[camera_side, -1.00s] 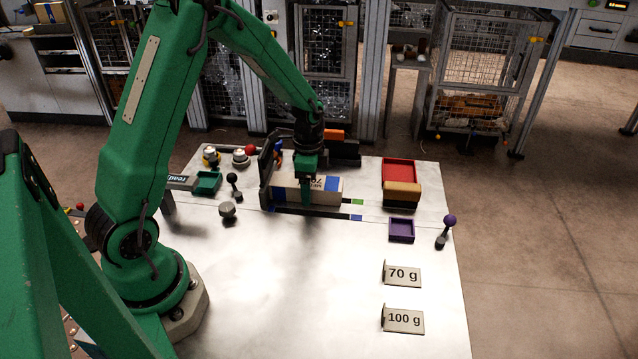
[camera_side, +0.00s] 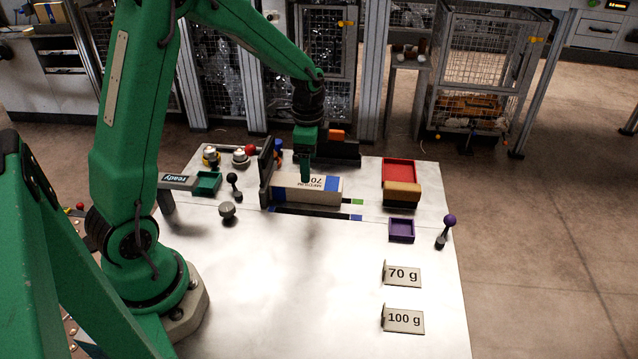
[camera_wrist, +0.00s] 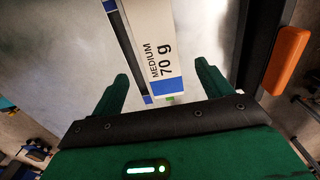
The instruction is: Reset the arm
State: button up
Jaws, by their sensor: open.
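My gripper (camera_side: 305,168) is at the back middle of the table, above a white ream (camera_side: 310,190) with blue bands and a "70" label. In the wrist view the ream (camera_wrist: 150,42) reads "MEDIUM 70 g" and lies ahead of and between my two spread green fingers (camera_wrist: 163,88). The fingers are apart and hold nothing. The ream lies flat beside a dark upright plate (camera_side: 266,168).
A metal table (camera_side: 300,285) has free room in front. Signs "70 g" (camera_side: 403,275) and "100 g" (camera_side: 404,320) stand at right. A red tray (camera_side: 399,170), a purple tray (camera_side: 401,230) and a purple-knobbed lever (camera_side: 448,228) are nearby. An orange block (camera_wrist: 287,60) shows at right.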

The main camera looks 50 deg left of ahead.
jog(key=shift+r, duration=0.3)
jog(key=shift+r, duration=0.1)
jog(key=shift+s+d+r, duration=0.1)
jog(key=shift+r, duration=0.1)
jog(key=s+d+r+n+t, duration=0.2)
jog(key=s+d+r+n, duration=0.2)
jog(key=s+r, duration=0.3)
jog(key=s+d+r+n+t, duration=0.3)
jog(key=s+d+r+n, duration=0.2)
jog(key=s+r, duration=0.3)
jog(key=shift+s+t, duration=0.3)
jog(key=shift+s, duration=1.4)
